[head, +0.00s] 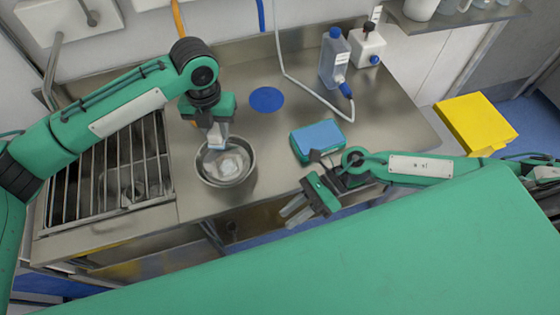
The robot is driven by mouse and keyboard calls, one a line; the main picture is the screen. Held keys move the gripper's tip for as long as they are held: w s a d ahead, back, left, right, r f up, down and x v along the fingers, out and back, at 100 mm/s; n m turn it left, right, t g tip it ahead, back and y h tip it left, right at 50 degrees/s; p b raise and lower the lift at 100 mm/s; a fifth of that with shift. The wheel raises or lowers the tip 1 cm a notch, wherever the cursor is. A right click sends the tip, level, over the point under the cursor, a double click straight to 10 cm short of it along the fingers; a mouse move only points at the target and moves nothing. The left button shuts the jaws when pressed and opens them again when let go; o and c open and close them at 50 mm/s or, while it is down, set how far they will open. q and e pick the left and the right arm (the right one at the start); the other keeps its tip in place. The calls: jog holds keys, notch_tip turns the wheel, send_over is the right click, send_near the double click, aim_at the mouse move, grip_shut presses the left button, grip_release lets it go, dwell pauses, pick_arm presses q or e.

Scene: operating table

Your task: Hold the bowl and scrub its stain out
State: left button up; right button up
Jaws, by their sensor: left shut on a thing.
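A round metal bowl (246,178) stands on the steel counter, just right of the rack. A pale whitish patch (229,164) shows on its inside bottom. My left gripper (216,142) points down at the bowl's far rim and is shut on it; the exact grip is partly hidden by the gripper's own body. A blue-topped block with a green lower part (318,140), looking like a sponge, lies on the counter right of the bowl. My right gripper (295,212) is at the counter's front edge, below and left of that block. Its two fingers are apart, with nothing between them.
A blue disc (266,99) lies flat behind the bowl. A clear bottle with a blue cap (334,58) and a white bottle (367,48) stand at the back right, with a hose near them. A metal rack (107,180) is at left. A green surface (330,265) fills the front.

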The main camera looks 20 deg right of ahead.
jog(key=w+r+n+t, duration=0.1)
jog(key=w, duration=0.3)
jog(key=w+r+n+t, duration=0.1)
jog(key=w+n+t, duration=0.1)
jog(key=w, duration=0.2)
jog(key=w+r+n+t, duration=0.1)
jog(key=w, duration=0.3)
jog(key=shift+d+r+n+y, duration=0.2)
jog(key=shift+r+n+y, duration=0.1)
jog(key=shift+n, duration=0.1)
jog(key=shift+w+a, duration=0.1)
jog(key=shift+a, duration=0.1)
jog(key=x, duration=1.1)
jog(key=shift+w+a+f, duration=0.15)
jog(key=shift+f, duration=0.05)
grip_shut()
